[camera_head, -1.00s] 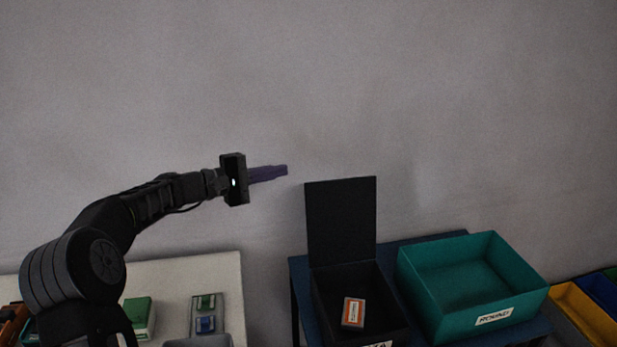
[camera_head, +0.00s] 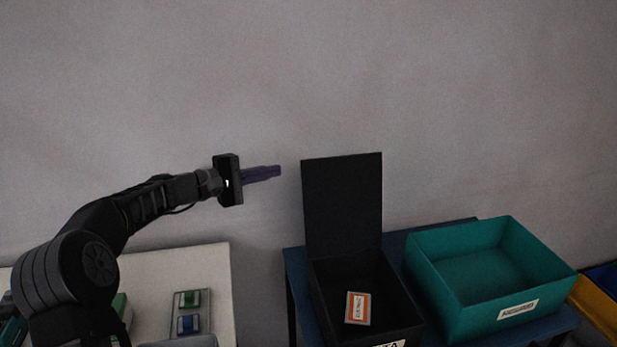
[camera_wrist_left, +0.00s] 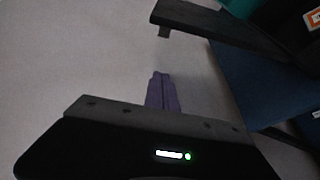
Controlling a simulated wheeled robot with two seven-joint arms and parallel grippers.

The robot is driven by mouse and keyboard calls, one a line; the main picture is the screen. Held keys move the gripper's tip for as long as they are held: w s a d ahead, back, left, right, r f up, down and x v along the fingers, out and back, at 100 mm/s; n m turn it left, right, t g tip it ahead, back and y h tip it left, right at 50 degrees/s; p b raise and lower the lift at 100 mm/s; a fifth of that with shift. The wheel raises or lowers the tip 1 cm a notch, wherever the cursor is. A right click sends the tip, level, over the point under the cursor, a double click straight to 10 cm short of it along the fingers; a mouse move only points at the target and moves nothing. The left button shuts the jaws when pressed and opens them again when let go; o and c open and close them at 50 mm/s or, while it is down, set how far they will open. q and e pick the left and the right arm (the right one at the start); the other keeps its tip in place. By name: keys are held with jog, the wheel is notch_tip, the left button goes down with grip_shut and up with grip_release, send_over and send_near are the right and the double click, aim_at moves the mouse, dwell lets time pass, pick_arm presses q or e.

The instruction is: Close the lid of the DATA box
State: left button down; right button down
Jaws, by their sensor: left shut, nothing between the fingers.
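The black DATA box (camera_head: 400,325) stands on a blue table, its front label cut by the lower edge of the head view. Its black lid (camera_head: 342,205) stands upright at the back, open. A white and orange item (camera_head: 358,308) lies inside. My left gripper (camera_head: 278,171) has purple fingers, is shut and empty, and points right, in the air left of the lid and apart from it. In the left wrist view the shut fingers (camera_wrist_left: 162,92) show at the middle, with the lid (camera_wrist_left: 215,22) ahead at the upper right. My right gripper is not in view.
A teal box (camera_head: 490,275) with a label stands right of the DATA box on the blue table (camera_head: 297,265). A white table (camera_head: 190,260) at left holds a grey tray with small green and blue items. Yellow and blue bins (camera_head: 600,310) are at far right.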

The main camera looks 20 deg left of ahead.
aim_at(309, 168)
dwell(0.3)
pick_arm(q)
jog(key=w+d+p, duration=0.1)
jog(key=d, duration=0.1)
jog(key=w+d+p, duration=0.1)
jog(key=w+d, duration=0.1)
jog(key=d, duration=0.1)
jog(key=w+d+p, duration=0.1)
jog(key=d, duration=0.2)
jog(key=shift+w+d+r+p, duration=0.15)
jog(key=shift+w+p, duration=0.15)
dwell(0.4)
